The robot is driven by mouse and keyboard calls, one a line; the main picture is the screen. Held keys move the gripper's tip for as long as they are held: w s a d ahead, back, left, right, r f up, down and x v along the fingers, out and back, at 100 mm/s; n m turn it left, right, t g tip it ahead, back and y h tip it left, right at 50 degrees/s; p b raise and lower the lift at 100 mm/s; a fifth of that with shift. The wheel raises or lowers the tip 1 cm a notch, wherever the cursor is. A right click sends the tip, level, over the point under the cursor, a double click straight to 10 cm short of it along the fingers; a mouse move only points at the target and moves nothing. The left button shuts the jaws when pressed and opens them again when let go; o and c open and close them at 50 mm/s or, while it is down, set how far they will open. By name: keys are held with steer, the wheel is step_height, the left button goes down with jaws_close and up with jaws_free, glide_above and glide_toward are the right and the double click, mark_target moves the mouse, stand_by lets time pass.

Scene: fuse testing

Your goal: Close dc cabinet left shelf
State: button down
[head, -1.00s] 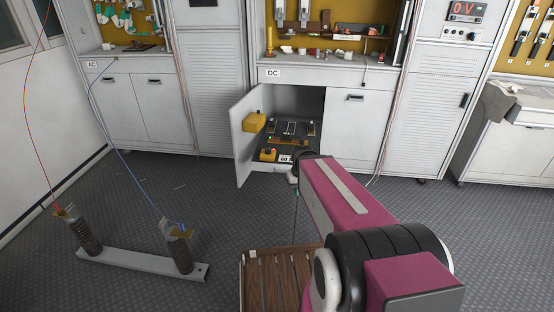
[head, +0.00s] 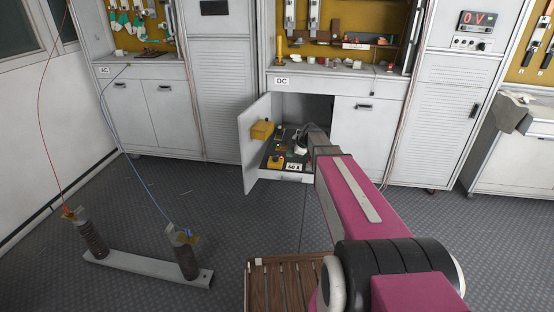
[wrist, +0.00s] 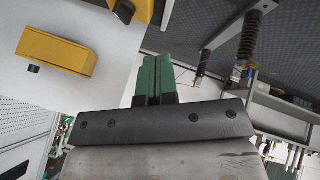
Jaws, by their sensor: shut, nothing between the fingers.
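The DC cabinet has its left door (head: 255,148) swung open, with a yellow box (head: 262,130) on its inner face. Inside the opening is a low shelf (head: 291,176) carrying small devices, another yellow box (head: 275,163) and a label reading "60" something. My arm reaches to the right part of the opening and hides part of the shelf. My gripper's green fingers (wrist: 152,62) are together and empty in the wrist view. There, the white door surface (wrist: 75,88) and its yellow box (wrist: 56,54) lie to the left of the fingers, with no clear contact.
The closed right door (head: 358,138) of the DC cabinet is beside my arm. A slatted wooden stool or crate (head: 290,285) stands below my arm. A bar with two insulators (head: 140,267) lies on the floor at left. The floor before the open door is clear.

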glide_toward(273, 161)
steer(key=f, duration=0.1)
steer(key=s+a+f, duration=0.1)
steer(key=f, duration=0.1)
steer(key=s+f, duration=0.1)
steer(key=shift+s+a+f, duration=0.2)
steer(key=shift+a+f, duration=0.1)
steer(key=shift+a, duration=0.05)
steer(key=w, duration=0.2)
steer(key=shift+w+a, duration=0.3)
steer(key=shift+w, duration=0.05)
steer(key=shift+w+a, duration=0.2)
steer(key=shift+w, duration=0.35)
